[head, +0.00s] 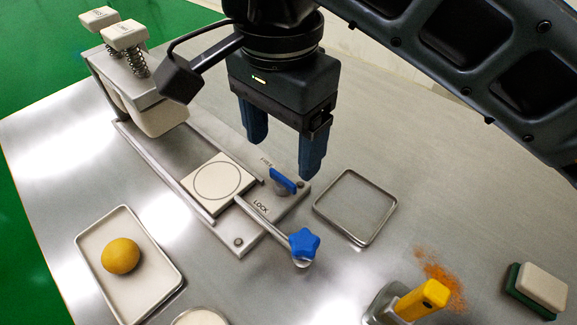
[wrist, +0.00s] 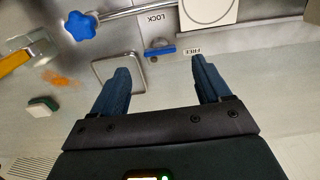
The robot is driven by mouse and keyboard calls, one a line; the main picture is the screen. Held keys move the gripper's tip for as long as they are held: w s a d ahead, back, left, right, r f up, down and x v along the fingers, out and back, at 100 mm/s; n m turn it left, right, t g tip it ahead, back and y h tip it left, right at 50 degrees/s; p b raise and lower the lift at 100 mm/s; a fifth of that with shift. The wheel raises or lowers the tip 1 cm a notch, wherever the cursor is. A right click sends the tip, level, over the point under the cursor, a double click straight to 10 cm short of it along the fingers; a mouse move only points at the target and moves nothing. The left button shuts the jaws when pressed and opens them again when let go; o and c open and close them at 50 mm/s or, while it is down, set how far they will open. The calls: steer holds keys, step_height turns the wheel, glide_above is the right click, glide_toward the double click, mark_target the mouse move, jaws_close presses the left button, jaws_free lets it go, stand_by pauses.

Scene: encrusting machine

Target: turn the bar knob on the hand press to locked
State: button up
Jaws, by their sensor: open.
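The bar knob (head: 284,181) is a small blue bar on the metal base of the hand press (head: 150,155). It also shows in the wrist view (wrist: 161,51). Its bar runs toward the FREE label (wrist: 191,50); the LOCK label (wrist: 155,18) lies off to the side of it. My gripper (head: 284,158) is open and empty, its blue fingers above the base near the knob. In the wrist view the knob appears between and beyond the two fingertips (wrist: 161,66), apart from both.
A lever with a blue star knob (head: 304,243) sticks out beside the bar knob. An empty square metal tray (head: 318,208) lies to the right. A yellow-handled tool (head: 424,299) and a sponge (head: 541,287) are farther right. A tray with a yellow ball (head: 121,256) stands at left.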

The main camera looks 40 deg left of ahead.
mark_target(283, 176)
step_height(283, 176, down, 6)
stand_by(0.4)
steer(key=c, duration=1)
